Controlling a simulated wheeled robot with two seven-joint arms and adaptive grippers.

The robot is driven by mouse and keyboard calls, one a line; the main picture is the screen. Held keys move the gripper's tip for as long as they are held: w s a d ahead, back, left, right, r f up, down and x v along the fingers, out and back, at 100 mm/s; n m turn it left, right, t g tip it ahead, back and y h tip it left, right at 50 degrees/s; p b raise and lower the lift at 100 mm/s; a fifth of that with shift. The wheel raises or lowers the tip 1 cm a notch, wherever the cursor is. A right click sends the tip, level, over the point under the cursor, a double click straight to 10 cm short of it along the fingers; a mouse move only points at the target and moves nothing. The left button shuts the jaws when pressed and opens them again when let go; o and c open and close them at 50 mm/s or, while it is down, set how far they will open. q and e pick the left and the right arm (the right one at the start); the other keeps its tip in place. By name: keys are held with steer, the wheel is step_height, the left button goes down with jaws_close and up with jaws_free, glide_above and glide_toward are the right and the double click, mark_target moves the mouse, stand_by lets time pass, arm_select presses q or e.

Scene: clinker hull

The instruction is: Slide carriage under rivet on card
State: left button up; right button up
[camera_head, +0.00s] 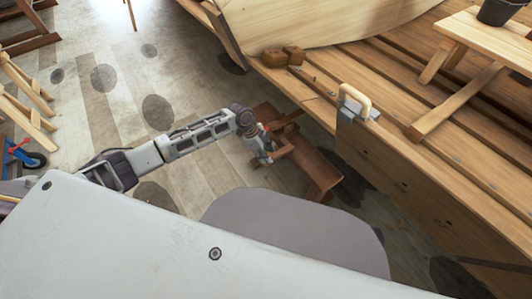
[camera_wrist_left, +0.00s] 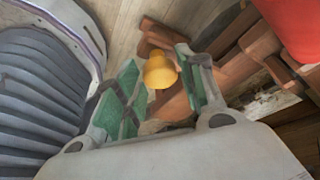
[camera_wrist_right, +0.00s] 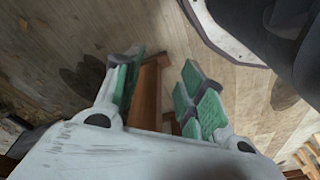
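My left gripper (camera_head: 265,158) is over a reddish-brown wooden stand in the head view. In the left wrist view its green-padded fingers (camera_wrist_left: 157,95) are spread. A yellow rounded knob (camera_wrist_left: 158,70) shows between them, nearer the right finger; I cannot tell whether it touches. My right gripper (camera_wrist_right: 158,90) is open and empty in the right wrist view, with a brown wooden beam (camera_wrist_right: 146,95) beyond it; the head view does not show this gripper. I cannot make out a carriage, rivet or card in any view.
The reddish-brown stand (camera_head: 318,172) is beside the planked hull (camera_head: 420,170). A metal piece with a pale wooden handle (camera_head: 355,98) sits on the hull's edge. A trestle bench (camera_head: 490,45) stands right. The floor (camera_head: 110,85) at left is mostly clear.

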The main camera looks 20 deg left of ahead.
arm_select(q)
jaws_close()
steer(key=shift+w+a, duration=0.35)
steer(key=shift+a, duration=0.05)
steer(key=w+a+b, duration=0.1)
steer(key=w+a, duration=0.4)
steer(key=a, duration=0.2)
steer(key=shift+w, duration=0.25)
arm_select(e)
steer(key=shift+w+a+r, duration=0.1)
steer(key=shift+w+r, duration=0.1)
steer(key=shift+r, duration=0.25)
steer(key=shift+w+a+r, duration=0.1)
steer(key=shift+w+r, duration=0.1)
steer(key=shift+r, duration=0.25)
arm_select(q)
steer(key=shift+o, duration=0.2)
jaws_free()
steer(key=o, duration=0.4)
steer(key=shift+o, duration=0.2)
arm_select(e)
steer(key=shift+s+f, duration=0.2)
steer(key=shift+f, duration=0.1)
